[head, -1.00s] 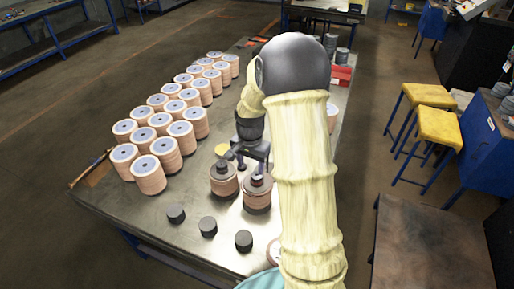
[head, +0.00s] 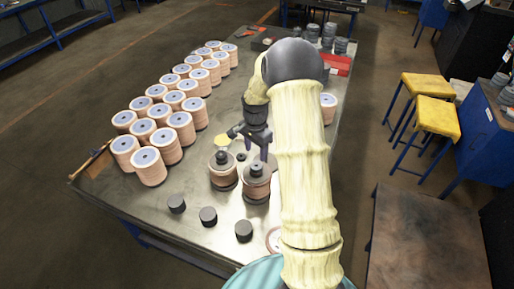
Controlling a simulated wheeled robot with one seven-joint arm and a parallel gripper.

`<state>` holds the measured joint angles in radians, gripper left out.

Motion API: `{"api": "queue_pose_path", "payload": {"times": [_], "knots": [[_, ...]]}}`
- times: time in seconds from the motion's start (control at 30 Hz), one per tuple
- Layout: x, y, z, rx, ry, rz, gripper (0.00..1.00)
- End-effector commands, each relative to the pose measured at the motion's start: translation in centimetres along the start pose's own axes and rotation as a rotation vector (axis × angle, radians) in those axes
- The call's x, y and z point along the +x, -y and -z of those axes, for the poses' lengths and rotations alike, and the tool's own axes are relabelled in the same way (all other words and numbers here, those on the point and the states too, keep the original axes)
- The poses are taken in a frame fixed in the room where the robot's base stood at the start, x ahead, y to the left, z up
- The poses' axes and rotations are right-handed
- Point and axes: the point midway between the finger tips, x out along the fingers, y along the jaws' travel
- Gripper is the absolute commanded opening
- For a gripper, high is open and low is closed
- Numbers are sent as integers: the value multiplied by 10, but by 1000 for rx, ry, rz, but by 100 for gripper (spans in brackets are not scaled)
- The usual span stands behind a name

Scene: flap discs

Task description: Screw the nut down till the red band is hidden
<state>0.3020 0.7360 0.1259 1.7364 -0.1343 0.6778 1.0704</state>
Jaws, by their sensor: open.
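Two stacks of brown discs stand on the table's near half: a left stack (head: 223,178) and a right stack (head: 256,188). Each has a dark plate on top with a dark nut-like piece at its centre, one on the left stack (head: 222,159) and one on the right stack (head: 257,169). I cannot make out a red band on either. My gripper (head: 249,143) is open and appears empty, above and behind the two stacks, its dark fingers spread apart. My pale-sleeved arm covers the table to the right of the right stack.
Rows of disc stacks (head: 166,143) fill the table's left side. Several black cylinders (head: 208,216) lie along the near side. A yellow disc (head: 221,140) lies behind the left stack. A red bin (head: 337,66) stands at the back right. Bare tabletop (head: 180,185) shows at the near left.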

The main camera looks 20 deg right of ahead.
Motion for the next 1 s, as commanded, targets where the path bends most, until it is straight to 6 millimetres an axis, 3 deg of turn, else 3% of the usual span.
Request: {"api": "queue_pose_path", "payload": {"times": [1.0], "knots": [[68,-2,2,4,1,0,55]]}}
